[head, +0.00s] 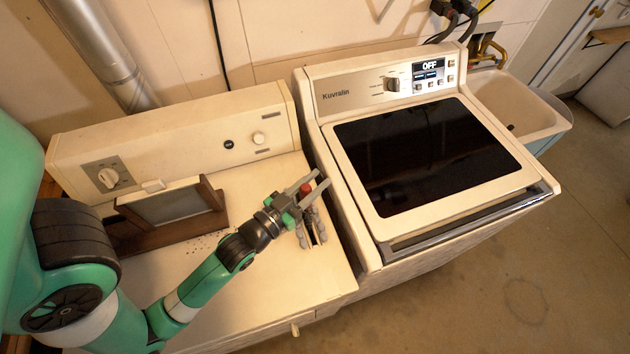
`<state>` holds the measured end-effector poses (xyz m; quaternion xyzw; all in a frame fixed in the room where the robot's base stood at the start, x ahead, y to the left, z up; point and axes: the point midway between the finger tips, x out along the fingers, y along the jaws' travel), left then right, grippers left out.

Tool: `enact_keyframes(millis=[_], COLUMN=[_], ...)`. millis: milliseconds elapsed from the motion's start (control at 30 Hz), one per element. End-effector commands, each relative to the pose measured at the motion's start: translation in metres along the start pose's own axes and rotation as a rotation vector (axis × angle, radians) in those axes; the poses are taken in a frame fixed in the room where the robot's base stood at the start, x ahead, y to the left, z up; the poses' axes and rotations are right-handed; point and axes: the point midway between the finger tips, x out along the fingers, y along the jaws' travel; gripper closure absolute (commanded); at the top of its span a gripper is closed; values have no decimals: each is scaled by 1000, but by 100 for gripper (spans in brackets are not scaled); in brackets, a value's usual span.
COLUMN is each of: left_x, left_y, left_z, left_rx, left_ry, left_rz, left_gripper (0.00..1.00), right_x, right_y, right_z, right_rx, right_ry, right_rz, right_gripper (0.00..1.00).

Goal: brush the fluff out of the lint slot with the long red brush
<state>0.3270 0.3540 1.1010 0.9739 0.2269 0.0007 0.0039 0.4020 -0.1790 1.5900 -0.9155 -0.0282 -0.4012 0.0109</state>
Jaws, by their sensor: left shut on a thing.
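My left gripper (317,181) is over the right part of the dryer top (270,285). It is shut on the red brush (306,188), of which only a small rounded red end shows between the fingers. The rest of the brush is hidden or too small to tell. The lint slot (310,239) is a narrow dark opening just below the gripper in the picture. Grey fluff (301,236) lies along the slot, and more shows on its right side. I cannot tell whether the brush touches the fluff. My right gripper is not in view.
The dryer's control panel (180,145) rises behind. A washer (350,225) with a dark lid stands close on the right, then a utility sink (560,125).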

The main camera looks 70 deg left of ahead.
Motion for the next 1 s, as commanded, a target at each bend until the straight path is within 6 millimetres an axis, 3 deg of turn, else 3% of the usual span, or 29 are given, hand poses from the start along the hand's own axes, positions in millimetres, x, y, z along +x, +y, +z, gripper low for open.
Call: enact_keyframes(millis=[33, 667, 1000], left_x=[0, 0, 0], left_y=[0, 1, 1], left_z=[-10, -68, -70], left_rx=[0, -1, 0], left_ry=[1, 2, 1], left_rz=[0, 0, 0], left_gripper=[100, 100, 100], right_x=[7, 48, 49], right_y=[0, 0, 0], right_z=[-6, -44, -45], right_rx=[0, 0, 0], right_ry=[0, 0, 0], right_rz=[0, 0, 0], right_gripper=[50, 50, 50])
